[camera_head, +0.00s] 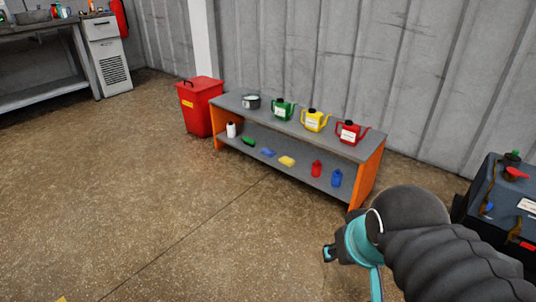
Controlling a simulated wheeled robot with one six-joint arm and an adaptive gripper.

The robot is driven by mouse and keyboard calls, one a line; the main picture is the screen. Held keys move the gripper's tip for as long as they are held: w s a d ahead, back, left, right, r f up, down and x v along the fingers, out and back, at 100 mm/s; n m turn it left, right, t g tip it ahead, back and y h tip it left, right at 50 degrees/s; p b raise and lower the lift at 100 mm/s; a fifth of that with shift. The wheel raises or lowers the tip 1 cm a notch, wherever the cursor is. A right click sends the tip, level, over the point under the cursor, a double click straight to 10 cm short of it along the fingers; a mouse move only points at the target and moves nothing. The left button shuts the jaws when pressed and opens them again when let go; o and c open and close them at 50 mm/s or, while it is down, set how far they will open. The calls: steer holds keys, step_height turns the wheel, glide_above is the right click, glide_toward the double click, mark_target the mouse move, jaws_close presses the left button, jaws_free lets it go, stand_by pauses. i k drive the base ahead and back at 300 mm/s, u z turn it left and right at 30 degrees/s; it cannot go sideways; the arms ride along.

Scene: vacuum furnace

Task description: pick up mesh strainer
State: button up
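No mesh strainer can be made out for sure in the head view. A small dark grey round vessel with a pale inside (251,101) stands at the left end of the top of a low shelf unit (227,102); it is too small to tell whether it is the strainer. My arm, grey with a teal ring, fills the lower right, apart from the shelf.
A dark case (503,205) is at right, a workbench (40,31) at upper left. The floor between is clear.

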mark_target(514, 156)
steer(key=z, duration=1.6)
